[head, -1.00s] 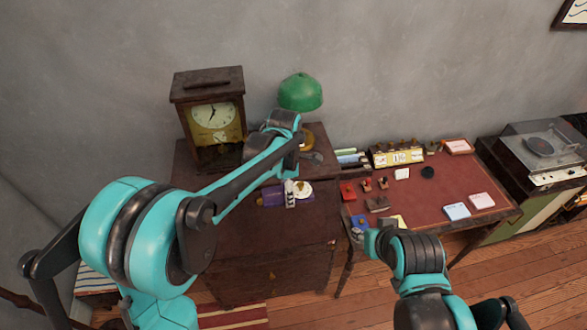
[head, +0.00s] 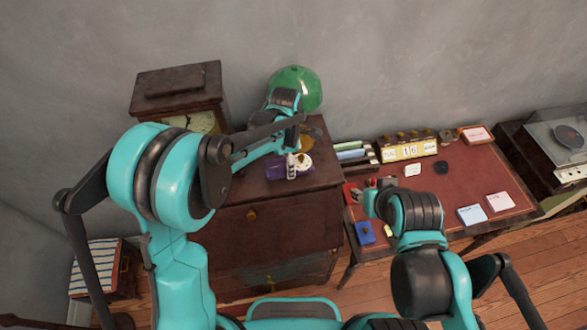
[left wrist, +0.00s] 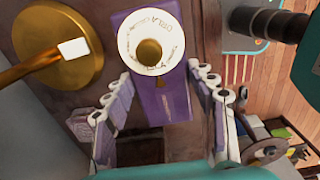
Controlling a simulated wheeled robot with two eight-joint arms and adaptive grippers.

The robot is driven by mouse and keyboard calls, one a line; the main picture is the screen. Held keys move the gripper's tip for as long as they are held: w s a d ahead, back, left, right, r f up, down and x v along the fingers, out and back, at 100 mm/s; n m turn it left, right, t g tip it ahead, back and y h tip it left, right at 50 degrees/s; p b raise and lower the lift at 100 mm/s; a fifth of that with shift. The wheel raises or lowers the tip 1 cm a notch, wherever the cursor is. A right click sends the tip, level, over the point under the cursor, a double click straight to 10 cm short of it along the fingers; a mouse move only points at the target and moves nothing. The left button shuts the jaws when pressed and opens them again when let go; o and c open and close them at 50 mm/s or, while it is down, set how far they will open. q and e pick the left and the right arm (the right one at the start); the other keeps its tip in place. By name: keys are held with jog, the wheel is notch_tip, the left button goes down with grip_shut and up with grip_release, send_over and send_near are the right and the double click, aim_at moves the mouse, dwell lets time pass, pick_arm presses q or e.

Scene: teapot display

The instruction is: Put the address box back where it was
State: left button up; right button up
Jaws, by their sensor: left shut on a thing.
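The address box (left wrist: 175,98), a purple box with a round white lettered dial (left wrist: 150,40) and brass knob, is on the dark wooden cabinet (head: 262,215); its purple edge also shows in the head view (head: 274,170). My left gripper (left wrist: 162,74) has a finger on each side of it and is shut on it. In the head view my left gripper (head: 291,166) partly covers the box. I cannot tell whether the box touches the cabinet top. My right gripper (head: 368,190) is over the near left part of the red-topped desk (head: 450,185); its fingers are too small to read.
A green lamp (head: 300,85) with a brass base (left wrist: 60,45) stands close beside the box. A wooden clock (head: 180,95) is at the cabinet's back left. The desk holds a yellow flip calendar (head: 408,152), a blue box (head: 364,232) and note pads (head: 471,214).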

pick_arm(q)
jog(key=shift+f, duration=0.4)
notch_tip(320, 180, down, 2)
jog(key=shift+d+f, duration=0.1)
jog(key=shift+f, duration=0.5)
jog(key=shift+f+b, duration=0.15)
jog(key=shift+b, duration=0.25)
jog(key=o, duration=1.2)
